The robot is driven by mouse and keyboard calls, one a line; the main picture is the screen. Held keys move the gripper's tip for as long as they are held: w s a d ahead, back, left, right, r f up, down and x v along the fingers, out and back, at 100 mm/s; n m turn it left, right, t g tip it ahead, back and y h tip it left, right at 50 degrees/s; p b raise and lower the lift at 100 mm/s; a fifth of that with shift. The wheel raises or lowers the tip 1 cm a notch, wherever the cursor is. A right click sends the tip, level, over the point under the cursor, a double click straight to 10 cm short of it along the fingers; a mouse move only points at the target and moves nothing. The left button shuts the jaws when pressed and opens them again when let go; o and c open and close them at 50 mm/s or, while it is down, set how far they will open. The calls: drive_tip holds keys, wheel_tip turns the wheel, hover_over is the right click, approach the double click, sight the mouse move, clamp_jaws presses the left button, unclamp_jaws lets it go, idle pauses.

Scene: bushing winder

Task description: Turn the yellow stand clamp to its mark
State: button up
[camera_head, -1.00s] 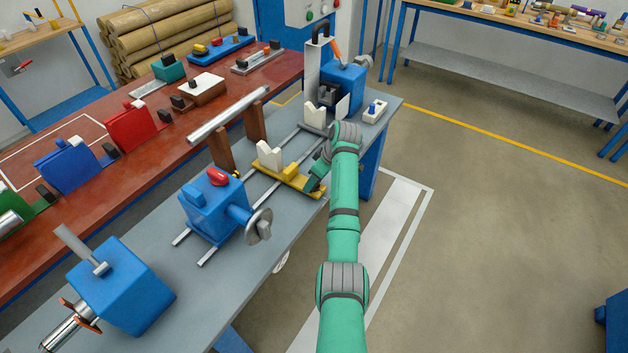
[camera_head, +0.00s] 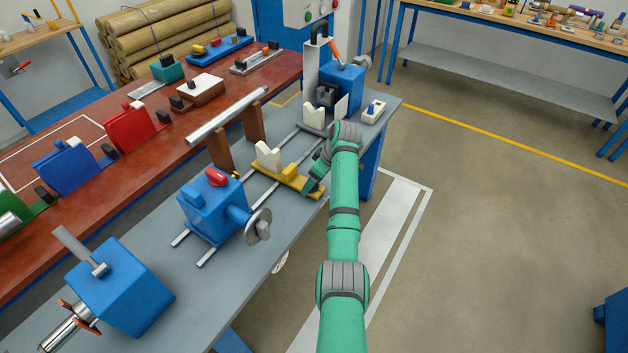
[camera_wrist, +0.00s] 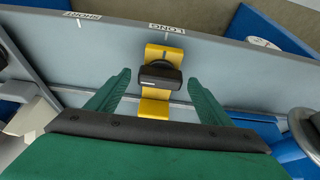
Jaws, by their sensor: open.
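The yellow stand (camera_head: 283,175) with its white V-shaped rest (camera_head: 268,155) sits across the rails on the grey bench. In the wrist view, the yellow stand (camera_wrist: 156,108) carries a dark clamp knob (camera_wrist: 160,76) with a pale line on its top, lying roughly crosswise. My gripper (camera_wrist: 158,80) is open, with one green finger on each side of the knob and a gap to both. In the head view my gripper (camera_head: 314,180) is at the stand's right end, and my wrist partly hides that end.
Upside-down labels LONG (camera_wrist: 167,28) and SHORT (camera_wrist: 81,17) mark the bench edge; the stand is by LONG. A blue winder head with a disc (camera_head: 212,208) is in front, another blue unit (camera_head: 343,85) behind. A second white rest (camera_head: 314,116) stands farther along the rails.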

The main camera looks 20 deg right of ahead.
drive_tip(key=v, duration=1)
drive_tip(key=shift+s+r, duration=0.15)
drive_tip(key=shift+r, duration=0.15)
drive_tip(key=shift+d, duration=0.1)
